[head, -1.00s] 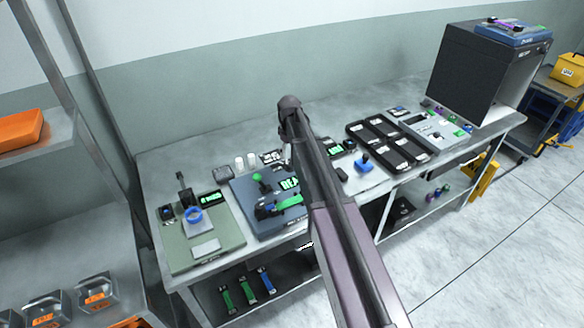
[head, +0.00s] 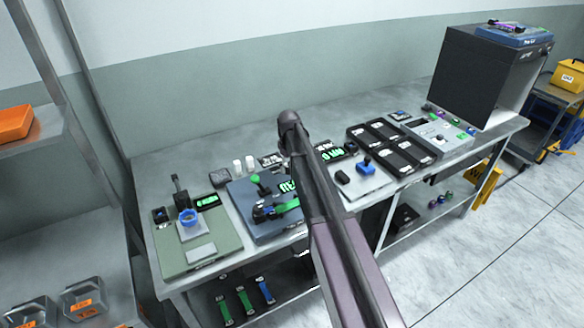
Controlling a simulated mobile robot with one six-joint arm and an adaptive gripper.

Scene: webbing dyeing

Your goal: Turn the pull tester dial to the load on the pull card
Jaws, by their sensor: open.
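A blue-grey device (head: 241,193) stands left of centre on the bench, with a green-lit display, a green knob (head: 257,180), black parts and a green strap (head: 287,207). My arm partly covers it. Left of it is a pale green device (head: 214,262) with a small green-lit display (head: 208,200), an upright black lever and a blue round part (head: 187,216). I cannot tell which is the pull tester. The lettering is too small to read, and I cannot pick out the pull card. My arm crosses the middle of the view; my gripper does not show.
Right of my arm are a pale device with a blue knob (head: 367,161), black trays (head: 405,152), a grey panel with coloured knobs (head: 441,137) and a tall dark cabinet (head: 470,75). Straps (head: 245,300) lie on the lower shelf. A rack stands at left.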

